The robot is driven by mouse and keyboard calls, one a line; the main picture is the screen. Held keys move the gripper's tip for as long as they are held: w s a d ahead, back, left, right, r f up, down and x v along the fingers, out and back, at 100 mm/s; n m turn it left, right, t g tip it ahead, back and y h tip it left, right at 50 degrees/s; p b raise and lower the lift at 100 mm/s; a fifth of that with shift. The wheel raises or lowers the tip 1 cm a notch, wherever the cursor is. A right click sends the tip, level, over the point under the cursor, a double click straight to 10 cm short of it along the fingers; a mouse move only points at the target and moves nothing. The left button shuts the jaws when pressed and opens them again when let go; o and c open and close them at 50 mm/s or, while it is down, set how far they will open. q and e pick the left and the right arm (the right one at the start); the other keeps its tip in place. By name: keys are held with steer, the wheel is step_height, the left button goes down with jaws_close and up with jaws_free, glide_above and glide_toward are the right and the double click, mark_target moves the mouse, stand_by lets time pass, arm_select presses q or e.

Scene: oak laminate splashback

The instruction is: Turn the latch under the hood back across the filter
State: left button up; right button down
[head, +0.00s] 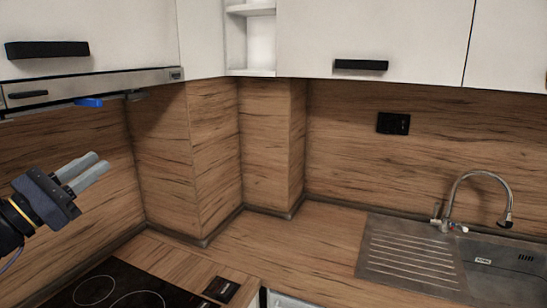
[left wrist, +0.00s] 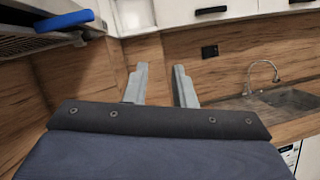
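A blue latch (head: 89,102) shows under the front of the metal hood (head: 110,82) at the upper left of the head view. The latch also shows at the upper left of the left wrist view (left wrist: 63,21), beside the hood's slatted underside (left wrist: 25,42), which looks like the filter. My left gripper (head: 98,165) is below and apart from the latch, pointing right and up. Its grey fingers stand apart with nothing between them, as the left wrist view shows (left wrist: 160,82). My right gripper is not in either view.
White wall cupboards (head: 375,40) run above the wooden splashback. Below are a black hob (head: 120,285), a wooden worktop (head: 285,240) and a steel sink with a tap (head: 410,250). The space around the gripper is free.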

arm_select(q)
steer(key=s+d+f+m+g+y, duration=0.1)
steer(key=s+d+f+m+g, duration=0.5)
steer(key=f, duration=0.3)
steer(key=s+d+f+m+g+y, duration=0.1)
steer(key=s+d+f+m+g, duration=0.3)
steer(key=s+d+f+m, duration=0.4)
steer(key=s+f+m+g+y, duration=0.1)
steer(key=s+f+m+y, duration=0.1)
steer(key=s+f+m, duration=0.2)
steer(key=s+f+m+g+y, duration=0.1)
steer(key=s+f+m+y, duration=0.2)
steer(key=f+m, duration=0.4)
step_height(320, 180, down, 4)
steer(key=shift+s+a+f+g, duration=0.1)
steer(key=shift+s+a+g, duration=0.35)
steer(key=shift+s, duration=0.45)
